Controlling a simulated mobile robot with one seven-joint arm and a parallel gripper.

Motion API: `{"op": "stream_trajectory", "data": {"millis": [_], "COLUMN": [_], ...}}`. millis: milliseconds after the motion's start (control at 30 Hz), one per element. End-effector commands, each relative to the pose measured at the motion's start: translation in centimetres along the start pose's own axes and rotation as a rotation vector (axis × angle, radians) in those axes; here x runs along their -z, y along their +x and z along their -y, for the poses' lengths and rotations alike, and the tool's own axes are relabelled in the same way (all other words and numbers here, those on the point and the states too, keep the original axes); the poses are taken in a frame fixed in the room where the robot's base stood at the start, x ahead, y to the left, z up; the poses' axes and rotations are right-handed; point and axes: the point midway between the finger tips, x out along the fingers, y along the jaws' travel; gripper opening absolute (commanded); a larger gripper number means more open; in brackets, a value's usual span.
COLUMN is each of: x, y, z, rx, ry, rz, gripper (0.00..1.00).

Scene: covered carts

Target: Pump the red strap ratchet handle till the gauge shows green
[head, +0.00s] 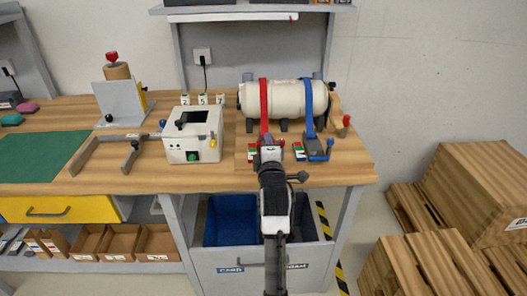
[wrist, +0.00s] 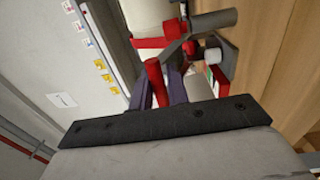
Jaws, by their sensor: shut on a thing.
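A white tank (head: 285,99) lies across the right of the bench. A red strap (head: 264,97) and a blue strap (head: 307,103) run over it. My gripper (head: 268,150) is at the red strap's lower end and mostly hides its ratchet. In the wrist view, my gripper (wrist: 164,88) is shut with its dark fingers on either side of the red ratchet handle (wrist: 156,82). The grey ratchet body (wrist: 228,57) is just beyond. Small red, white and green markings (head: 279,144) show beside my gripper; I cannot read which colour a gauge indicates.
The blue strap's ratchet, with its blue handle (head: 320,150), is close to the right. A white box with buttons (head: 193,140) stands to the left. Wooden crates (head: 485,195) stand on the floor at right. A blue bin (head: 231,220) is under the bench.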

Motion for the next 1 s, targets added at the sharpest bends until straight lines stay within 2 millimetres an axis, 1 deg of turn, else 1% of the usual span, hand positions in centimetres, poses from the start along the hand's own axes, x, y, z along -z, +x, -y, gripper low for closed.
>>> {"op": "stream_trajectory", "data": {"millis": [33,100,400,633,700,1000], "x": [0.1,0.1,0.1,0.1,0.1,0.1], "y": [0.3,0.8,3.0,4.5,4.9,5.7], "z": [-1.1,-1.8,-4.1,-5.2,-5.5,-5.5], "rx": [-0.017,-0.018,-0.013,-0.007,0.031,0.122], "ry": [-0.003,-0.003,-0.001,-0.001,-0.002,-0.001], "rz": [-0.002,-0.002,-0.002,-0.002,-0.001,-0.001], "gripper": [0.0,0.0,0.0,0.0,0.0,0.0]}}
